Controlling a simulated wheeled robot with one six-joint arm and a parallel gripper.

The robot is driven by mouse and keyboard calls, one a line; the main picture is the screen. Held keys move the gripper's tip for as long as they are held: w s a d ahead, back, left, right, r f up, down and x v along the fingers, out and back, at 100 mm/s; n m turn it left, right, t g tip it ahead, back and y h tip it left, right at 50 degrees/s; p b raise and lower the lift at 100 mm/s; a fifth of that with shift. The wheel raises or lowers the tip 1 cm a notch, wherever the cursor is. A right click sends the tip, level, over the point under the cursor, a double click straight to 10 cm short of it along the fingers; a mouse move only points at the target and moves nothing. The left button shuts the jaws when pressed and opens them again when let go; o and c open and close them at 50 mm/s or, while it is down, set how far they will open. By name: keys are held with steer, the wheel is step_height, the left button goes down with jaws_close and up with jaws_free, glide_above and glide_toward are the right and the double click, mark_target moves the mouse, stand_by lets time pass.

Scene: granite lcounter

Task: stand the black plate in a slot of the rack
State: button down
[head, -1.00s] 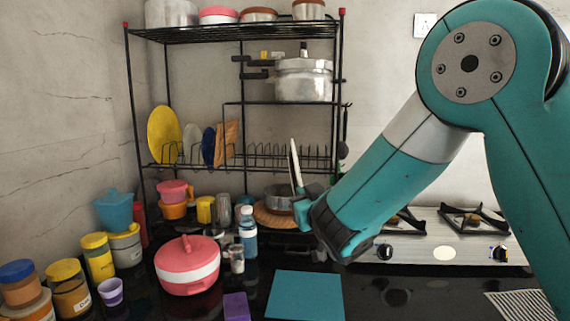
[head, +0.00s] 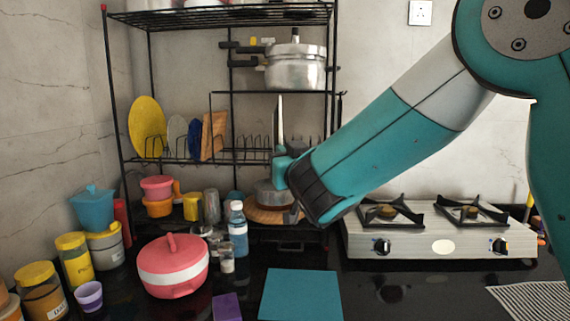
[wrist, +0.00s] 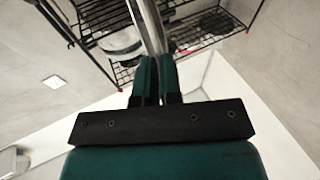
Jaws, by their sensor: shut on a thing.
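My gripper (head: 284,160) is shut on a thin plate (head: 281,118), seen edge-on and nearly upright. Its edge looks pale in the head view, and its face is hidden, so I cannot confirm that it is black. In the wrist view the plate (wrist: 148,28) rises from between the teal fingers (wrist: 154,78). The wire rack (head: 238,158) is on the middle shelf of a black stand. The plate overlaps the rack's right part in the head view; I cannot tell whether it is in front of a slot or inside one.
A yellow plate (head: 147,127), a blue plate (head: 194,140) and a wooden board (head: 213,135) stand at the rack's left. A metal pressure cooker (head: 296,68) sits on a shelf above. Pots and bottles crowd the counter below. A gas stove (head: 440,236) is at right.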

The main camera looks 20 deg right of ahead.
steer(key=shift+s+a+f+m+h+b, duration=0.15)
steer(key=shift+m+h+b, duration=0.25)
steer(key=shift+b, duration=0.7)
steer(key=shift+f+m+h+b, duration=0.15)
steer(key=shift+h+b, duration=0.35)
steer(key=shift+b, duration=0.55)
steer(key=w+d+p, duration=0.3)
steer(key=w+p, duration=0.1)
steer(key=w, duration=0.5)
steer(key=w+d+p, duration=0.3)
steer(key=w+p, duration=0.1)
steer(key=w, duration=0.6)
steer(key=w+d+p, duration=0.4)
steer(key=w, duration=0.5)
steer(key=shift+w+f, duration=0.15)
steer(key=shift+f+b, duration=1.95)
steer(key=shift+b, duration=0.05)
steer(key=c, duration=1.2)
jaws_free()
steer(key=shift+f, duration=0.1)
